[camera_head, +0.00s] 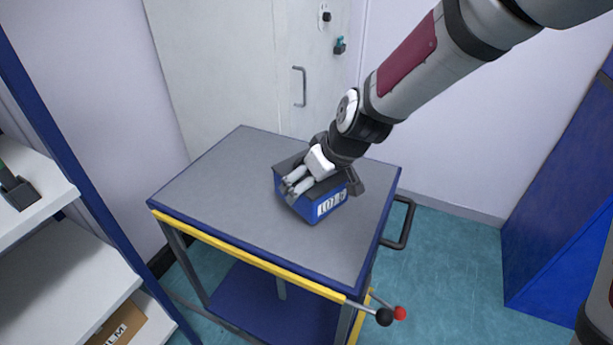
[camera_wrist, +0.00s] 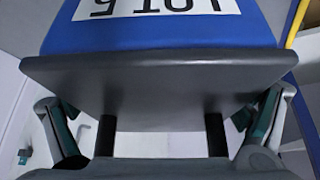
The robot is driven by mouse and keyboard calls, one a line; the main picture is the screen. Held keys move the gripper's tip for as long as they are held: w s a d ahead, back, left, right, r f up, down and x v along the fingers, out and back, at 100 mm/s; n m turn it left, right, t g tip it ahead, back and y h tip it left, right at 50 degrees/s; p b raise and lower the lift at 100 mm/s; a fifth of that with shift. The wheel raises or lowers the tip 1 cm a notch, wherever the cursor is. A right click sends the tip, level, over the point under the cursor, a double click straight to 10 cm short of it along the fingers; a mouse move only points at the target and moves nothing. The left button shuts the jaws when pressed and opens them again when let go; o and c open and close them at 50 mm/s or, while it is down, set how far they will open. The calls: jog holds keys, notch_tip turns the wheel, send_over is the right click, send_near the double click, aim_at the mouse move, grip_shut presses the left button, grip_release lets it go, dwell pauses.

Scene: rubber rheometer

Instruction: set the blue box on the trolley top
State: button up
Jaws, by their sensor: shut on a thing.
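The blue box (camera_head: 296,203), with a white label reading LOT and a character I cannot make out for certain, is at the middle of the grey trolley top (camera_head: 222,190). In the wrist view the box's blue face (camera_wrist: 160,35) and dark grey handle plate fill the upper part, with my fingers at either side. The box looks level and on or just above the top; I cannot tell whether it touches.
The trolley has a yellow front edge (camera_head: 245,256), a black side handle (camera_head: 404,222) and levers with black and red knobs at the front right corner. White shelves (camera_head: 40,235) stand at left, a blue cabinet (camera_head: 560,230) at right. The top around the box is clear.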

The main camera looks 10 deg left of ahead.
jog(key=w, duration=0.3)
jog(key=w+a, duration=0.1)
jog(key=w, duration=0.2)
jog(key=shift+a+f, duration=0.15)
jog(key=shift+f, duration=0.05)
jog(key=shift+w+f, duration=0.15)
jog(key=shift+w, duration=0.15)
jog(key=shift+f, duration=1.6)
jog(key=shift+f, duration=0.1)
jog(key=o, duration=1.5)
jog(key=shift+s+f+b, duration=0.1)
jog(key=shift+f+b, duration=0.05)
jog(key=shift+b, duration=0.15)
jog(key=shift+s+r, duration=0.1)
jog(key=shift+r, duration=0.45)
jog(key=p+v, duration=0.1)
jog(key=v, duration=1)
jog(key=shift+s, duration=0.1)
